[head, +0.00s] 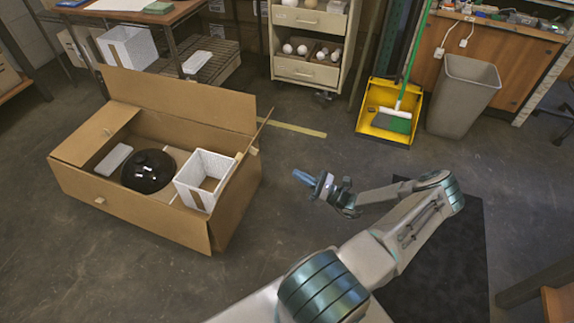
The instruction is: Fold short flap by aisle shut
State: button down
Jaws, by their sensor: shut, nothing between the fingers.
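An open cardboard box (235,205) stands on the floor at left. Its left short flap (95,133) lies folded inward over that end. The right short flap (262,128), at the end facing my gripper, stands up and shows nearly edge-on. The far long flap (180,98) stands up; the near long flap (130,205) seems to hang down over the front. Inside are a black dome shade (148,171), a white open carton (205,175) and a small white block (113,159). My gripper (299,176) is shut and empty, right of the box and apart from it.
Bare floor (290,230) lies between the box and my arm. A dark mat (440,270) is at right. A yellow dustpan (385,125) with a broom and a grey bin (463,95) stand behind. A shelf cart (310,45) and a workbench (195,40) are at the back.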

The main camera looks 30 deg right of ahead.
jog(key=b+x, duration=0.2)
jog(key=x, duration=1.1)
jog(key=shift+a+b, duration=0.2)
jog(key=shift+b, duration=0.1)
